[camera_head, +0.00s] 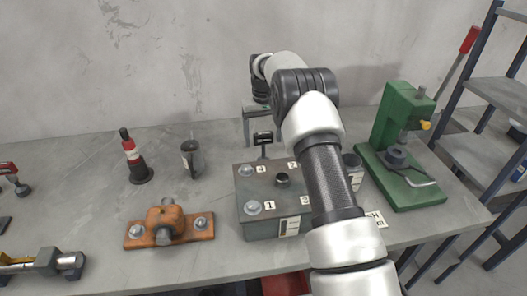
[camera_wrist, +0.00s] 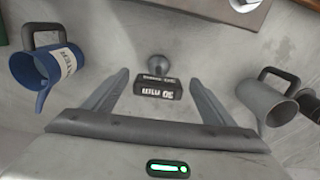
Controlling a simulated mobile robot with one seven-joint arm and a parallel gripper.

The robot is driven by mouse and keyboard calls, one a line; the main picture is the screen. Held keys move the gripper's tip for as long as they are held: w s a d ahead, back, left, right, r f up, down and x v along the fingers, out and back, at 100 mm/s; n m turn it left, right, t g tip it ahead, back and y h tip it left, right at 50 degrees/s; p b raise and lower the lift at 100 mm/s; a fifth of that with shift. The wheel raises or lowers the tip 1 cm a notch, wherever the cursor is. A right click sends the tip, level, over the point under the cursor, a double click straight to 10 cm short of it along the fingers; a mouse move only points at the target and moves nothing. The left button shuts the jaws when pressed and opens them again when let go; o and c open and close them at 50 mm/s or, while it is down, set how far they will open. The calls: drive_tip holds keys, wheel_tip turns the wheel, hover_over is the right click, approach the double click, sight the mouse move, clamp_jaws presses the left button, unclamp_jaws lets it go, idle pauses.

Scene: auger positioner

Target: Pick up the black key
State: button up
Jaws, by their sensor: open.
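The black key (camera_head: 263,138) stands upright on the table behind the grey metal box in the head view, its wide handle on top. In the wrist view the key (camera_wrist: 158,90) shows its black handle with white lettering, with a round grey part just beyond it. My gripper (camera_wrist: 160,78) is open, one finger on each side of the key's handle, with gaps visible on both sides. In the head view my gripper (camera_head: 262,133) reaches down around the key from behind. My arm partly hides the area to its right.
The grey box (camera_head: 265,220) with numbered bolts stands in front of the key. In the wrist view, a blue jug (camera_wrist: 42,68) is left and a grey mug (camera_wrist: 262,98) right. An orange bearing block (camera_head: 168,225), red-black bottle (camera_head: 134,158) and green press (camera_head: 395,140) stand farther off.

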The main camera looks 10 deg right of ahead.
sight(264, 144)
drive_tip(key=f, duration=0.5)
drive_tip(key=shift+w+d+p, duration=0.1)
drive_tip(key=shift+w+p, duration=0.2)
drive_tip(key=shift+r, duration=0.1)
